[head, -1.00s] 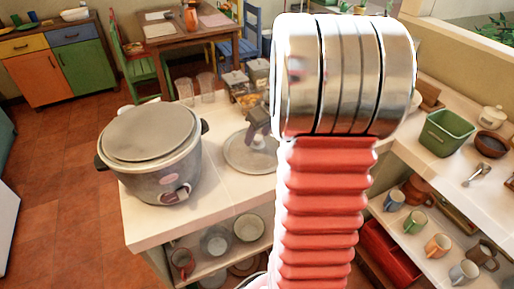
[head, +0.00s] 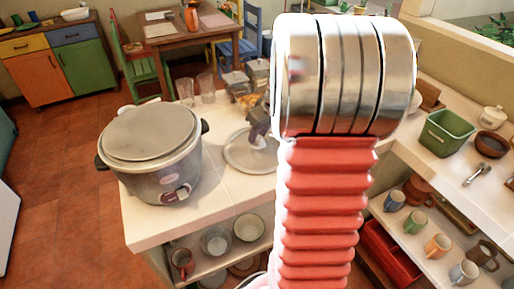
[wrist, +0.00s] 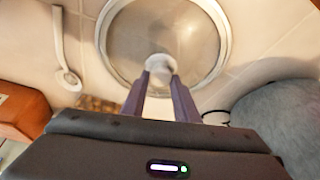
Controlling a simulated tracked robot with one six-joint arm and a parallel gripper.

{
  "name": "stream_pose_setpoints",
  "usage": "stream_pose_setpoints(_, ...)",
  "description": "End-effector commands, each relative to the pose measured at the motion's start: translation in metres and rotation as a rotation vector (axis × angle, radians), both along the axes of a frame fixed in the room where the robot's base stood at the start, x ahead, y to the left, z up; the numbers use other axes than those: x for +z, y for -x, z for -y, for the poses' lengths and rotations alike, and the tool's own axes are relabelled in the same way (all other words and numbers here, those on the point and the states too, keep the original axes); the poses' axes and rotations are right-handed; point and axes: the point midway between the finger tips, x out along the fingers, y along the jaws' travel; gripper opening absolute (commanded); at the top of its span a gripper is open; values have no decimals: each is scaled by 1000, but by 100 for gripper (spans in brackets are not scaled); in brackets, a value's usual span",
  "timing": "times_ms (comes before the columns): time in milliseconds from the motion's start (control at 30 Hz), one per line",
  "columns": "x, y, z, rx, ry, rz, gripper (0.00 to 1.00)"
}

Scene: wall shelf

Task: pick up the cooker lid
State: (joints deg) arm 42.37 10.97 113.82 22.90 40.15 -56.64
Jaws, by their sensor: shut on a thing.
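The cooker lid (head: 238,158) is a round glass disc with a pale metal rim, lying on the white counter to the right of the cooker. It fills the top middle of the wrist view (wrist: 222,62). My gripper (wrist: 160,72) is shut on the lid's light round knob (wrist: 160,63), one finger on each side. In the head view my gripper (head: 258,132) is partly hidden behind my arm, as is the lid's right side. I cannot tell any gap between lid and counter. The grey cooker (head: 157,180) stands close on the left.
Glasses (head: 186,92) and jars (head: 236,84) stand behind the lid. A ladle (wrist: 60,50) lies left of it in the wrist view. A green tub (head: 447,133) stands on the right counter. Bowls and mugs fill the shelves below.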

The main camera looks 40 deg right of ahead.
Motion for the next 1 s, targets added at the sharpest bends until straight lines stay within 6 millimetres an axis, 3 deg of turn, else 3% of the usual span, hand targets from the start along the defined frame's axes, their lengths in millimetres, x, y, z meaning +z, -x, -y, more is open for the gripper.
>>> stream_pose_setpoints(233,0,0,0,0,0,0,0)
stream_pose_setpoints(833,1,0,1,0,1,2,0)
stream_pose_setpoints(1000,11,-1,1,-1,3,4,0)
